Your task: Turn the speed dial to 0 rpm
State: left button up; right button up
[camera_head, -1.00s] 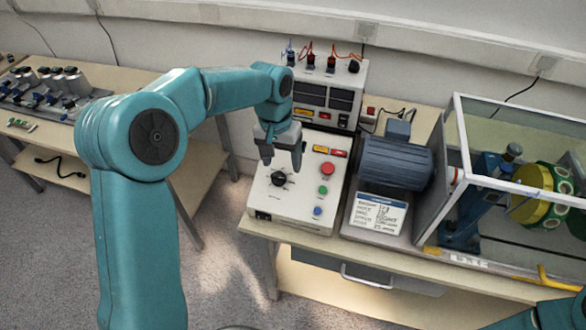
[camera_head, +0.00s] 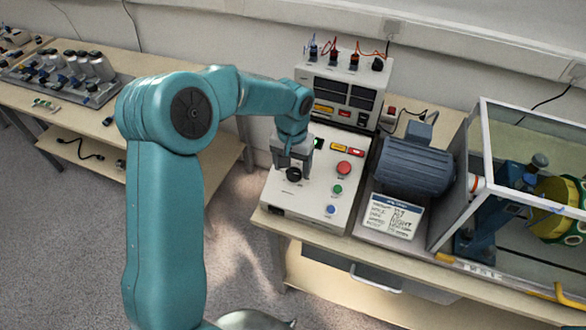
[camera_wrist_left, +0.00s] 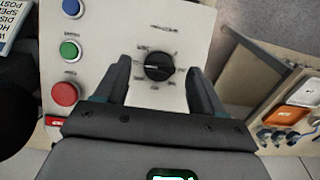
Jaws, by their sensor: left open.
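The speed dial (camera_head: 293,175) is a black round knob on the sloped light-grey face of the control box (camera_head: 290,206). In the left wrist view the dial (camera_wrist_left: 159,67) shows with a scale printed around it. My left gripper (camera_head: 292,172) is over the dial in the head view. In the left wrist view its two dark fingers (camera_wrist_left: 159,82) are spread wide, one on each side of the dial, with a gap to it on both sides. Whether the fingertips reach the panel is hard to tell. My right gripper is not in view.
Red (camera_head: 344,168), green (camera_head: 338,189) and blue (camera_head: 330,209) buttons sit right of the dial. A power supply with cables (camera_head: 345,95) stands behind the box. A motor (camera_head: 415,165) and a clear-walled enclosure (camera_head: 481,150) stand to the right. Another bench (camera_head: 30,100) is at left.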

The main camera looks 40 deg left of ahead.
aim_at(294, 174)
pick_arm(q)
jog(key=shift+f, duration=0.65)
jog(key=shift+a+f, duration=0.1)
jog(key=shift+f, duration=0.6)
jog(key=c, duration=1.1)
jog(key=shift+o, duration=0.2)
